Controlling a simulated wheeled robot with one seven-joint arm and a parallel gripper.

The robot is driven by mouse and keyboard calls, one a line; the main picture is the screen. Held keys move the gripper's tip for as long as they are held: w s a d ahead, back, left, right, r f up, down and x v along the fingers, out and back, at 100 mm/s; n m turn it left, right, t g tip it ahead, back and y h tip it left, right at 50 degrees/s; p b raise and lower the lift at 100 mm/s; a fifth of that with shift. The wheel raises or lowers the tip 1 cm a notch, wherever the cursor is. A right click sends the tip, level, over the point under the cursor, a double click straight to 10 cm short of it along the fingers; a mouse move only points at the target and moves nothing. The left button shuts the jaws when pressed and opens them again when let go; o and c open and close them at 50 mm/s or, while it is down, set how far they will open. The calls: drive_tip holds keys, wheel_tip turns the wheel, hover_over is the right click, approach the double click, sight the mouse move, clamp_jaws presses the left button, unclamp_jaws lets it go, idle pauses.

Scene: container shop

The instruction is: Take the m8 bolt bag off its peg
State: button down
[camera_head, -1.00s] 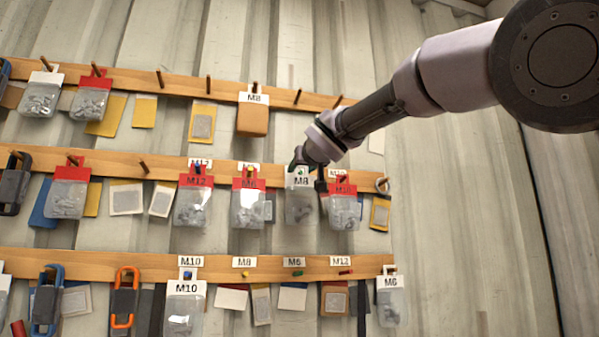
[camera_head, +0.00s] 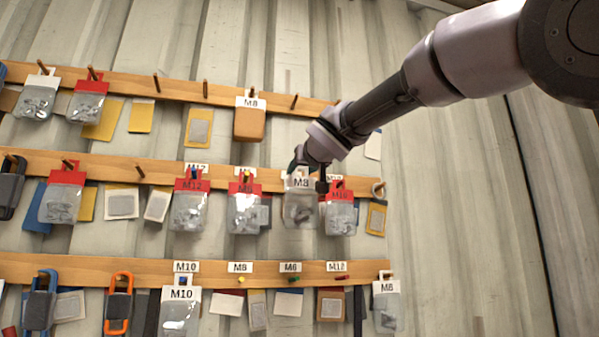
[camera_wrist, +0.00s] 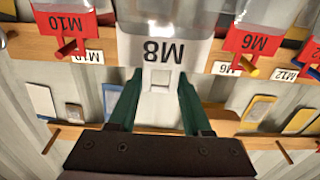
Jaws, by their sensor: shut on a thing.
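The M8 bolt bag (camera_head: 299,208) is clear with a white M8 header and dark bolts. It hangs in front of the middle wooden rail (camera_head: 100,168), between two red-headed bags. My gripper (camera_head: 307,167) comes from the upper right and is shut on the top of its header. In the wrist view the M8 bag (camera_wrist: 165,45) appears upside down, with its narrow white tab between the green fingers of my gripper (camera_wrist: 158,88). No peg shows through the tab there; I cannot tell whether one is behind it.
A red M10 bag (camera_head: 341,212) hangs close on the right, overlapping the M8 bag's edge. Another red-headed bag (camera_head: 243,212) hangs on the left. Several coloured pegs stick out of the lower rail (camera_head: 215,272). Another white-headed bag (camera_head: 387,305) hangs at the lower right. The right wall is bare.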

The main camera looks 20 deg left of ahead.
drive_tip(key=v, duration=0.3)
idle(0.4)
idle(0.3)
